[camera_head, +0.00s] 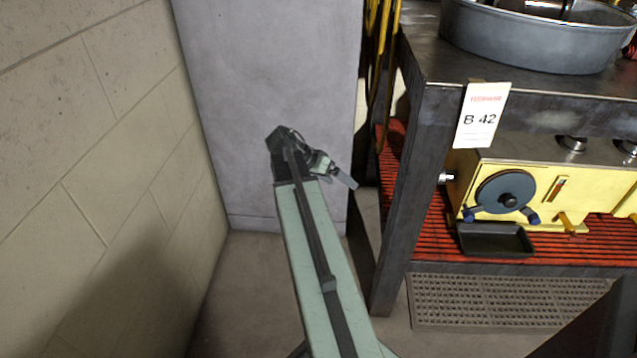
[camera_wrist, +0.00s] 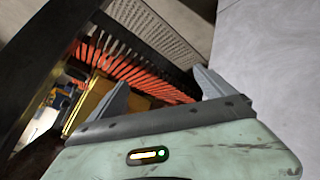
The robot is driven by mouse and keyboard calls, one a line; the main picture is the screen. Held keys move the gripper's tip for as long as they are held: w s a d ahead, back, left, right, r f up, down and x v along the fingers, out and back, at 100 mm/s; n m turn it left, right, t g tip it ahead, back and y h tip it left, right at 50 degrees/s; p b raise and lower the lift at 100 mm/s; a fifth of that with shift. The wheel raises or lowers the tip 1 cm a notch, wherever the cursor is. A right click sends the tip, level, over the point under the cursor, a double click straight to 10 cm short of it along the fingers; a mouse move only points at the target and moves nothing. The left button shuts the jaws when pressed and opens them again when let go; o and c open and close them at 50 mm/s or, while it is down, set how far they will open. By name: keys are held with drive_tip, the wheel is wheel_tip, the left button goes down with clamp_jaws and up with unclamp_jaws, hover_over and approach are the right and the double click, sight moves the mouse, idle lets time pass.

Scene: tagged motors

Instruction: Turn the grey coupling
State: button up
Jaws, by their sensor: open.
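A round dark grey disc (camera_head: 505,195) with a central hub and blue knobs sits on the front of a yellow motor housing (camera_head: 545,180). It looks like the coupling, but I cannot be sure. My gripper (camera_head: 346,178) is left of the bench leg, outside the shelf and apart from the motor. In the wrist view my gripper (camera_wrist: 162,90) has its two fingers spread with nothing between them. Yellow housing (camera_wrist: 92,108) shows behind the left finger there. The disc is not clearly visible in that view.
A dark metal bench leg (camera_head: 398,215) stands between my gripper and the motor. A tag reading B 42 (camera_head: 482,115) hangs above the shelf. A black tray (camera_head: 495,240) lies below the disc on red slats (camera_head: 590,250). A grey cabinet (camera_head: 270,75) and block wall (camera_head: 90,150) bound the left.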

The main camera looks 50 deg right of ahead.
drive_tip(key=w+a+n+t, duration=0.1)
drive_tip(key=w+a+n, duration=0.1)
drive_tip(key=a, duration=0.3)
drive_tip(key=shift+w+a+f+y+p, duration=0.25)
drive_tip(key=shift+w+y+p, duration=0.1)
drive_tip(key=shift+w, duration=0.2)
drive_tip(key=shift+d, duration=0.1)
